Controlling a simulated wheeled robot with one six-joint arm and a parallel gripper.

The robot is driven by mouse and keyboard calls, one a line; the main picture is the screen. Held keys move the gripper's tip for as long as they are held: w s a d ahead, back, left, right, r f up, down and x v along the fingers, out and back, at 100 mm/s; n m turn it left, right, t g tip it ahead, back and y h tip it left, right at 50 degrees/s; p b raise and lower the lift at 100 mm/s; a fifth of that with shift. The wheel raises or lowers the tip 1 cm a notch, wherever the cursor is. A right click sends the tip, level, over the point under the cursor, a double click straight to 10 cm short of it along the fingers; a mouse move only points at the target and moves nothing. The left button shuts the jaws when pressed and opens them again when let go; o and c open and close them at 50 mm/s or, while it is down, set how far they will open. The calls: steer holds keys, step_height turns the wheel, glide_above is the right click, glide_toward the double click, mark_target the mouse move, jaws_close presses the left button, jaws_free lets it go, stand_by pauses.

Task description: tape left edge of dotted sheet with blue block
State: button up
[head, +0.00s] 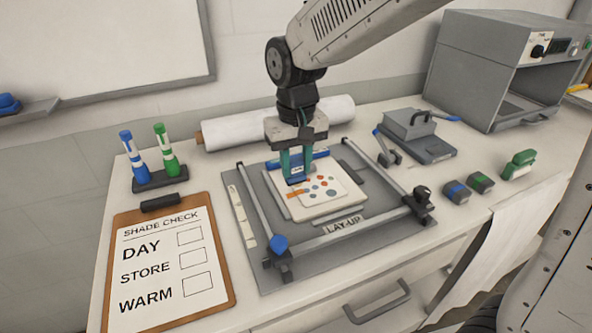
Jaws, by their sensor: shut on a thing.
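The dotted sheet (325,197), white with red, blue and orange dots, lies on a pale board (285,207) inside the lay-up frame. My gripper (297,176) points down over the sheet's back left part. Its teal fingers are shut on a small dark blue block (297,181), which is low over the sheet's left edge; I cannot tell whether it touches. A short orange strip (294,193) shows at the left edge, just in front of the block. The fingers hide part of the sheet's back left corner.
The metal lay-up frame (345,229) with a blue knob (279,244) surrounds the board. Two dark blocks, blue-topped (456,191) and green-topped (480,182), sit right. A clipboard (219,254) and markers (134,156) are left. A white roll (231,128) lies behind; a grey oven (490,70) stands back right.

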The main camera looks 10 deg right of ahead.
steer(key=shift+r, duration=2.15)
